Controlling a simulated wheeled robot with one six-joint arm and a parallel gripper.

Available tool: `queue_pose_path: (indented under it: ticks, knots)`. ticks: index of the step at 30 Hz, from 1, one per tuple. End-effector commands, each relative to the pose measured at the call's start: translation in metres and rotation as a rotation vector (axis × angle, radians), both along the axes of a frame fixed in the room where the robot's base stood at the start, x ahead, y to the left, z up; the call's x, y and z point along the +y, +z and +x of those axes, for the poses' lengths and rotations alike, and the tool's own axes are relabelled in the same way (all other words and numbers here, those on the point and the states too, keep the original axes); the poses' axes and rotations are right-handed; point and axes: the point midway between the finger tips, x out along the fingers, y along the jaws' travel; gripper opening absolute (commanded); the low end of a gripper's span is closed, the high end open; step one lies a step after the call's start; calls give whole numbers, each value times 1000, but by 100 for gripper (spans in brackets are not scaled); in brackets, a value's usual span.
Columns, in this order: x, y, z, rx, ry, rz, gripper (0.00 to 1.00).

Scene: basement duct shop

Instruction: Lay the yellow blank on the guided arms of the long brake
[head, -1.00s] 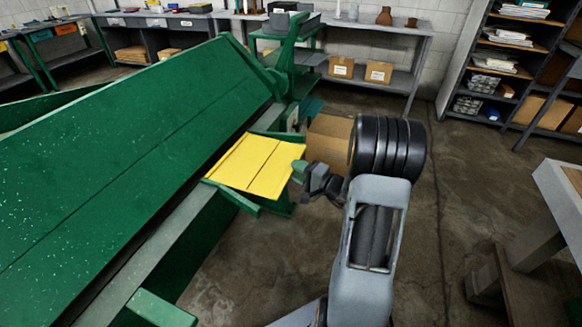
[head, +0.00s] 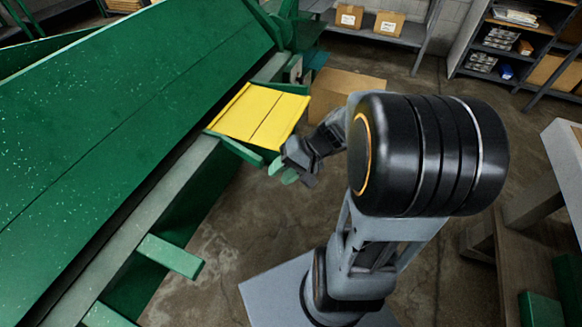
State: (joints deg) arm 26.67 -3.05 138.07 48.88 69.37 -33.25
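The yellow blank (head: 263,116) is a flat sheet with dark lines across it. In the head view it lies at the front edge of the big green long brake (head: 120,130), at its far end. One green guided arm (head: 236,149) shows under its near edge; the blank hides most of what bears it. Two more green arms (head: 170,256) stick out nearer to me, bare. My gripper (head: 282,172) is just off the blank's near right corner, lower in the picture and apart from it. Its two green-tipped fingers are spread and hold nothing.
A cardboard box (head: 345,93) stands on the floor beyond the blank. A shelf with small boxes (head: 370,28) is at the back, a rack (head: 510,45) at back right. A light-topped bench (head: 565,145) is at right.

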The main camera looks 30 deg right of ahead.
Motion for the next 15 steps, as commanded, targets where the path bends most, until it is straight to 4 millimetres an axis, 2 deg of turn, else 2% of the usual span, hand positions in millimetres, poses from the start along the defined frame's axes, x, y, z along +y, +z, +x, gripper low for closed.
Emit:
queue_pose_path:
  ticks: [1,3,6,10,15]
  knots:
    - [10,3,-12,12,80,-132,36]
    - [13,4,-26,15,150,-312,36]
    - [10,11,-34,-31,208,-531,36]
    - [5,24,-36,-123,234,-725,36]
    - [0,35,-34,-205,239,-842,36]
